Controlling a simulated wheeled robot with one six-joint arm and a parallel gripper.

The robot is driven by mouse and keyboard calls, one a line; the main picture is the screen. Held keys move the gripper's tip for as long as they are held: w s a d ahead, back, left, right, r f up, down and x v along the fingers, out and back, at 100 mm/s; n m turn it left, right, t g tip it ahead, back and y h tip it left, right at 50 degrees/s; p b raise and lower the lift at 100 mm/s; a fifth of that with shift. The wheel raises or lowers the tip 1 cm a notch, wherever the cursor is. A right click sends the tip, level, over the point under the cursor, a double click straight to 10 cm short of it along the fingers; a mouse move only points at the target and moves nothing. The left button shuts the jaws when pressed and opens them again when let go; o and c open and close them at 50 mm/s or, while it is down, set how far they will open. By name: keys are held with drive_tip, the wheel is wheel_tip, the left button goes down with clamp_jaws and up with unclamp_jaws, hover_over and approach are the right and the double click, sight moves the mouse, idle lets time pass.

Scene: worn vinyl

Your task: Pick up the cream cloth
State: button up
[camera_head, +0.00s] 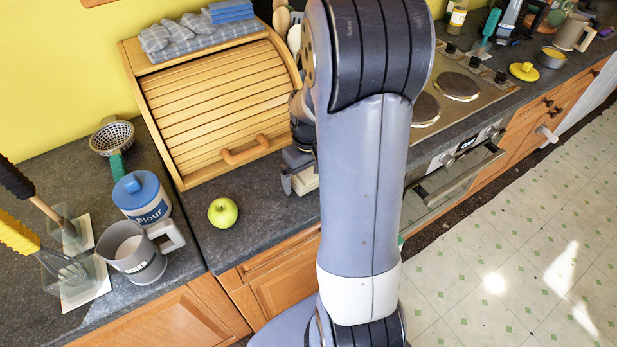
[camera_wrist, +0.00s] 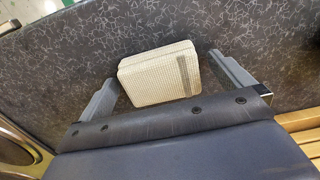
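The cream cloth (camera_wrist: 158,72) is a folded, ribbed pad with a grey-green stripe near its right side, lying on the dark speckled counter in the wrist view. My gripper (camera_wrist: 163,68) is open, with one finger on each side of the cloth.
The wooden bread bin (camera_head: 215,105) stands behind, with folded grey and blue cloths (camera_head: 190,33) on top. A green apple (camera_head: 222,212), flour canister (camera_head: 141,197) and grey mug (camera_head: 133,252) are to the left. The hob (camera_head: 460,90) is to the right.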

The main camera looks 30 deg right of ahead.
sight(309, 174)
drive_tip(key=c, duration=1.1)
drive_tip(key=shift+o, duration=0.2)
wheel_tip(309, 174, up, 10)
drive_tip(key=shift+r+b, duration=0.1)
drive_tip(key=shift+b, duration=0.25)
drive_tip(key=o, duration=0.5)
drive_tip(key=c, duration=0.7)
drive_tip(key=shift+o, duration=0.2)
drive_tip(key=shift+s, duration=0.1)
